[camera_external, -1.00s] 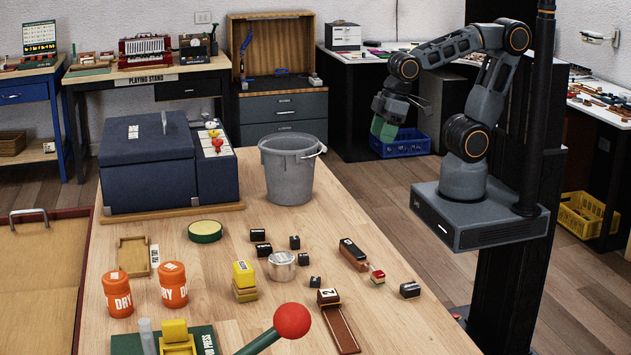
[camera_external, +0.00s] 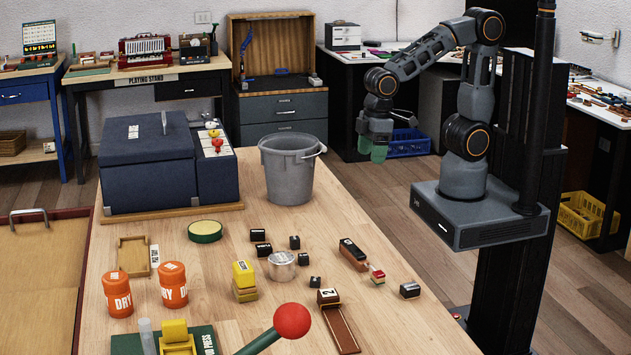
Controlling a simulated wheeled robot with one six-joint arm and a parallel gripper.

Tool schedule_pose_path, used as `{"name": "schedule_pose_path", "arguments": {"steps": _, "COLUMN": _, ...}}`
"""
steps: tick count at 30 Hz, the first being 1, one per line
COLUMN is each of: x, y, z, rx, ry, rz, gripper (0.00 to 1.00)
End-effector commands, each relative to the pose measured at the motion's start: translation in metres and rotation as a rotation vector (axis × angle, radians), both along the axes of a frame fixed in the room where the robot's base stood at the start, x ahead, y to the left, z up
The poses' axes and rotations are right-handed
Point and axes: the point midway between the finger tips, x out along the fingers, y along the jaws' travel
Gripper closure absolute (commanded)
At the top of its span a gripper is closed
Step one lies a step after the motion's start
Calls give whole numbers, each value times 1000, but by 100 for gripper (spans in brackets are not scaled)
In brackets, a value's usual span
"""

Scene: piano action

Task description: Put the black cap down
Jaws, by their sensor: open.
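My gripper (camera_external: 374,151) hangs pointing down past the far right side of the workbench, right of the grey bucket. Its fingertips look green, it is open, and I see no cap in it. I cannot tell which is the black cap. All are well apart from my gripper.
The workbench (camera_external: 340,215) has bare wood right of the grey bucket (camera_external: 286,170). A silver tin (camera_external: 281,267), yellow blocks (camera_external: 244,278), orange jars (camera_external: 173,285) and a red-knobbed lever (camera_external: 291,320) crowd its nearer part. A blue crate (camera_external: 408,143) sits on the floor behind my gripper.

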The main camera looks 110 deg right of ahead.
Motion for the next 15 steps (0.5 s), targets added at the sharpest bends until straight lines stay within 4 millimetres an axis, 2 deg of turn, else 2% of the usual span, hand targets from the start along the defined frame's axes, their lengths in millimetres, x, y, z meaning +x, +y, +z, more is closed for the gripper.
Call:
{"name": "schedule_pose_path", "arguments": {"steps": 1, "x": 23, "y": 7, "z": -3, "rx": -1, "ry": 28, "rz": 7, "gripper": 30}}
{"name": "schedule_pose_path", "arguments": {"steps": 8, "x": 130, "y": 45, "z": -21, "rx": 0, "ry": 109, "rz": -134, "gripper": 30}}
{"name": "schedule_pose_path", "arguments": {"steps": 12, "x": 192, "y": 74, "z": -43, "rx": 0, "ry": 145, "rz": -309, "gripper": 30}}
{"name": "schedule_pose_path", "arguments": {"steps": 15, "x": 230, "y": 94, "z": -61, "rx": -1, "ry": 160, "rz": -470, "gripper": 30}}
